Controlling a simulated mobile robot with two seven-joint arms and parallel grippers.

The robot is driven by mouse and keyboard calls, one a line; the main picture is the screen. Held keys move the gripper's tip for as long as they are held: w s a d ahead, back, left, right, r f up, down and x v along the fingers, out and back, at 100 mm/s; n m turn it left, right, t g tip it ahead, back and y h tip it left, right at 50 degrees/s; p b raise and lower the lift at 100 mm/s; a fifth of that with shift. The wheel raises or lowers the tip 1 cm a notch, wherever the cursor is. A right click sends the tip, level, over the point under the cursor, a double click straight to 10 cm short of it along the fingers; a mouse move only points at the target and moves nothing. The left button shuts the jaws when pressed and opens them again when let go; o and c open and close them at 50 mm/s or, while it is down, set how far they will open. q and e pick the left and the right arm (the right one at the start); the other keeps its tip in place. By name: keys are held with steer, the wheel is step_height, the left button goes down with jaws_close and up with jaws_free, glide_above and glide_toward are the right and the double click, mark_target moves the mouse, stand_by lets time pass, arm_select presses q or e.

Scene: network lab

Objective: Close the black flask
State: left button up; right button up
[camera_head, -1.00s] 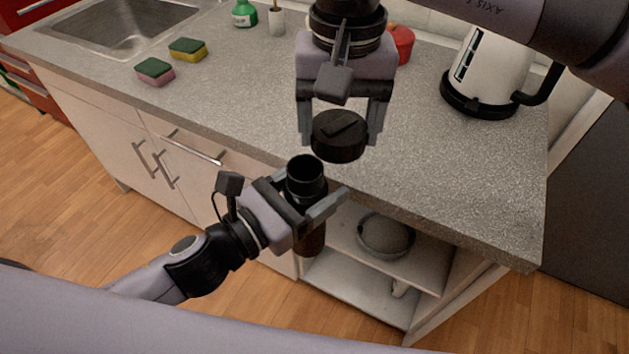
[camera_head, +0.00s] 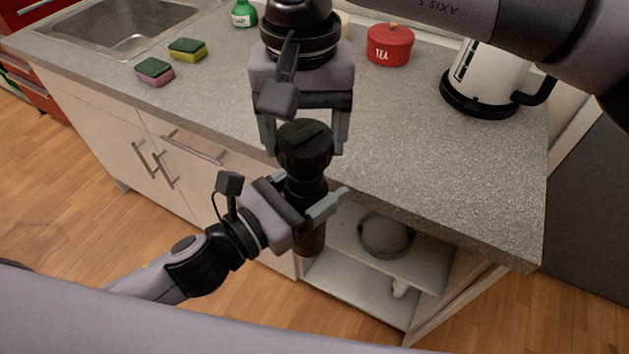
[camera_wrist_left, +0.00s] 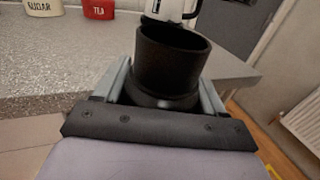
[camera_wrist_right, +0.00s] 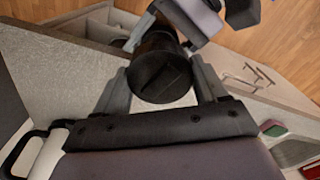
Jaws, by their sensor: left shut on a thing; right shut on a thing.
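The black flask (camera_head: 306,190) is upright in my left gripper (camera_head: 315,212), which is shut on its upper body in front of the counter edge. In the left wrist view the flask's open mouth (camera_wrist_left: 173,43) shows, with no cap on it. My right gripper (camera_head: 303,140) is shut on the round black cap (camera_head: 304,144), held above the flask. In the head view the cap covers the mouth. In the right wrist view the cap (camera_wrist_right: 160,75) sits between the fingers, with the flask partly hidden behind it.
The grey counter (camera_head: 420,150) lies behind the grippers. A red tea tin (camera_head: 390,45), a white kettle (camera_head: 487,70) and two sponges (camera_head: 155,71) stand on it. Below is an open shelf with a bowl (camera_head: 386,236).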

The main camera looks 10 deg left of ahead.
steer(key=shift+f, duration=1)
steer(key=shift+f, duration=0.85)
steer(key=shift+f, duration=0.55)
